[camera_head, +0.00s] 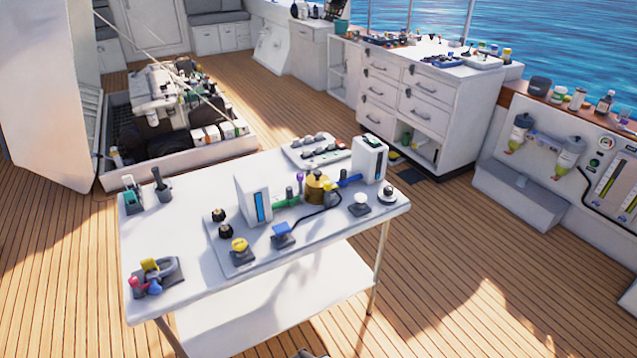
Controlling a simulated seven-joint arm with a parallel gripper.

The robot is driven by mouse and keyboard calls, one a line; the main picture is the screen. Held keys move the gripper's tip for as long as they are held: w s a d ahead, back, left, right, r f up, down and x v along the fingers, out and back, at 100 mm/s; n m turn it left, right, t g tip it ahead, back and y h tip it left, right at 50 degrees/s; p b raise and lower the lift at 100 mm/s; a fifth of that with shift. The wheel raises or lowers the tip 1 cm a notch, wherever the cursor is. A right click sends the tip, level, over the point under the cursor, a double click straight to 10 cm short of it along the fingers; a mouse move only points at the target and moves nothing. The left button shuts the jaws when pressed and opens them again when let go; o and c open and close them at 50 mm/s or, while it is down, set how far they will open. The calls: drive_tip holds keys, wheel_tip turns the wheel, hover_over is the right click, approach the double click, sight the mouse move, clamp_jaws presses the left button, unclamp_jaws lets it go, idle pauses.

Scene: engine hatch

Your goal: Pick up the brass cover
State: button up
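The brass cover (316,189) is a gold-coloured round piece near the middle of the white table (170,230). It sits between a white box with a blue strip (253,200) on its left and another white box (370,160) on its right. A green part (286,202) lies at its left and a blue part (349,180) at its right. I cannot tell whether these parts touch the cover. My gripper cannot be made out; only a small dark shape shows at the bottom edge.
A black cable runs in front of the cover. Yellow (240,245) and blue (283,230) knobs stand at the front. A strip with several caps (316,150) lies behind. The table's left middle is clear.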

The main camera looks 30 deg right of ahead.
idle(0.3)
drive_tip(key=o, duration=0.9)
drive_tip(key=shift+c, duration=0.2)
drive_tip(key=shift+w, duration=0.1)
